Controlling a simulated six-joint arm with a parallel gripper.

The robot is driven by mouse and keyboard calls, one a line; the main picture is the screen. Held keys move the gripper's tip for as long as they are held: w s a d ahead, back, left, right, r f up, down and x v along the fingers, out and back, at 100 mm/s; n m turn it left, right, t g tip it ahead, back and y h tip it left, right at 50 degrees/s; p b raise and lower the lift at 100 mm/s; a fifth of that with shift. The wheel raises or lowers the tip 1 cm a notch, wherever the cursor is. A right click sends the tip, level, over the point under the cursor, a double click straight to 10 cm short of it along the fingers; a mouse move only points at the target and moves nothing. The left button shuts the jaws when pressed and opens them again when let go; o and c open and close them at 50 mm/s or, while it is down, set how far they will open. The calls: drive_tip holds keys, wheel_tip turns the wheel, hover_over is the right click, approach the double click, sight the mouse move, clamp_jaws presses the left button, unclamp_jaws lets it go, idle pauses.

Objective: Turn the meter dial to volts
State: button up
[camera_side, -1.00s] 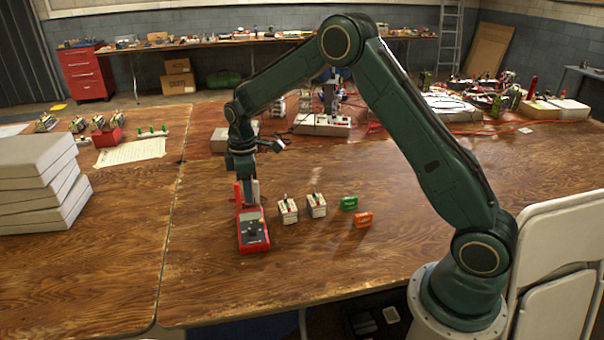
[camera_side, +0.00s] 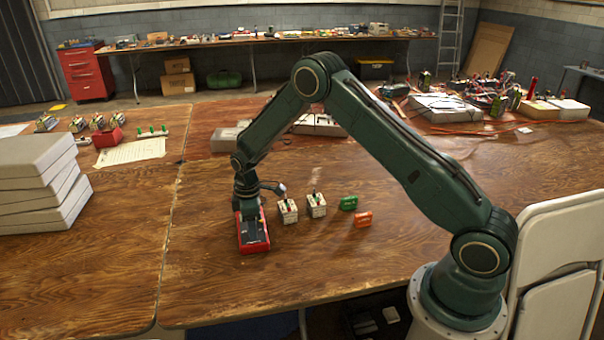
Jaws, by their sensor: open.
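The red meter (camera_side: 263,243) lies on the wooden table, just left of the middle of the view. Its dark face is largely covered by my gripper (camera_side: 252,236), which points down over it. My gripper is open, with its fingers low over the meter's face. The dial is hidden behind the fingers, so I cannot tell whether they are around it or touching it, or which way it points.
Two small white blocks with terminals, a nearer one (camera_side: 288,211) and another (camera_side: 316,205), stand right of the meter. A green block (camera_side: 348,203) and an orange block (camera_side: 363,219) lie further right. White stacked cases (camera_side: 40,185) stand at left. The table front is clear.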

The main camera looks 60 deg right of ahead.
drive_tip(key=shift+f, duration=0.25)
clamp_jaws()
drive_tip(key=shift+m, duration=0.4)
drive_tip(key=m, duration=1.1)
idle(0.5)
